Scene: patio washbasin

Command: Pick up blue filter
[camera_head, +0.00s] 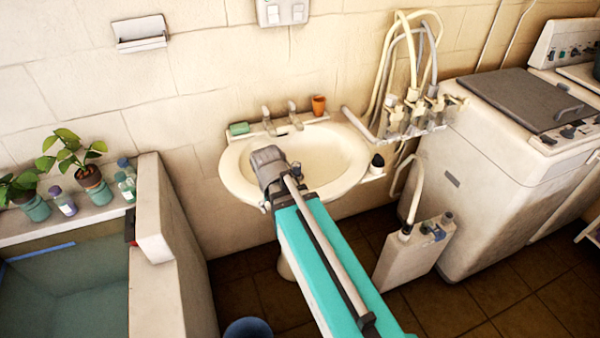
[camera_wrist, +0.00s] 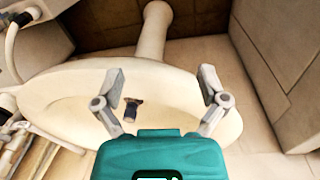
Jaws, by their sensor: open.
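A small dark-blue piece with a brownish end (camera_wrist: 130,110) shows over the washbasin (camera_wrist: 60,85) in the wrist view; it may be the blue filter, but it is too small to be sure. My gripper (camera_wrist: 160,73) is open and empty, its two grey fingers spread over the basin. The dark piece appears between the fingers, nearer the left one, apparently beyond them and not held. In the head view my arm reaches over the basin (camera_head: 335,150) and hides part of its bowl; the gripper's fingers cannot be made out there.
Taps (camera_head: 268,122), a green soap (camera_head: 239,128) and an orange cup (camera_head: 319,105) stand on the basin's back rim. Right are hoses with valves (camera_head: 410,115), a white box with a blue fitting (camera_head: 412,255) and a washing machine (camera_head: 490,160). A low wall (camera_head: 165,225) stands left.

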